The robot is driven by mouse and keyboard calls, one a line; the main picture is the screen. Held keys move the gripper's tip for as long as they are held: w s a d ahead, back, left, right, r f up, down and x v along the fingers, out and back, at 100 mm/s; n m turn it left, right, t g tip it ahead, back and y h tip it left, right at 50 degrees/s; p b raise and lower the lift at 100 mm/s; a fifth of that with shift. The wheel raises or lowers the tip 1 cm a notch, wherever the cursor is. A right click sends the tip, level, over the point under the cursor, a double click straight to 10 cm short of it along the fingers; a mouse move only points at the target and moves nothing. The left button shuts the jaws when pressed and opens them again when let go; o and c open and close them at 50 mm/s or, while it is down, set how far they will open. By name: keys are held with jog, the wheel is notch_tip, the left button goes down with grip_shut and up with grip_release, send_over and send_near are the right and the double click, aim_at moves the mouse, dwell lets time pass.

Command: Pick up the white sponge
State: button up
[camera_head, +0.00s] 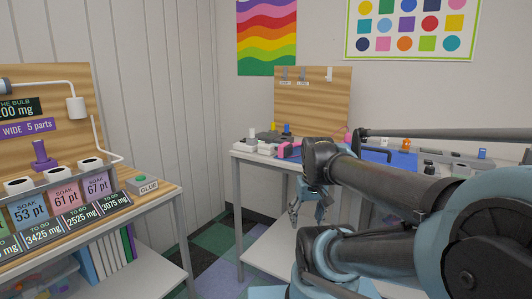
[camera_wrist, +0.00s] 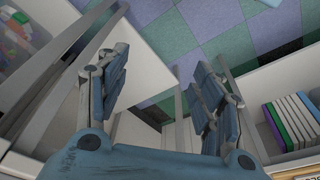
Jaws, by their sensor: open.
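I cannot make out a white sponge for certain in either view. Small white pieces (camera_head: 251,146) lie at the left end of the back table (camera_head: 262,159) in the head view, too small to tell whether one is a sponge. My gripper (camera_head: 307,218) hangs in front of that table, below its top, with its fingers pointing down. In the wrist view my gripper (camera_wrist: 160,70) has its two blue fingers spread apart with nothing between them, above the floor.
A bench on the left holds a wooden board (camera_head: 40,115), price cards and a green-buttoned box (camera_head: 146,182). The back table carries a pink item (camera_head: 288,151), a blue bin (camera_head: 392,157) and other small objects. Checkered floor (camera_head: 215,262) lies between. Books (camera_wrist: 288,122) stand on a shelf.

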jog(key=w+a+r+n+y, duration=0.1)
jog(key=w+r+n, duration=0.1)
jog(key=w+r, duration=0.6)
jog(key=w+a+r+n+y, duration=0.1)
jog(key=w+a+r+n, duration=0.1)
jog(key=w+r, duration=0.6)
jog(key=n+y, duration=0.2)
jog(key=n, duration=0.4)
send_near(266, 145)
jog(key=shift+t, duration=0.3)
jog(key=x, duration=0.5)
jog(key=shift+s+a+f, duration=0.1)
jog(key=shift+s+f, duration=0.1)
jog(key=shift+x, duration=2.7)
jog(key=shift+w, duration=0.1)
jog(key=c, duration=1)
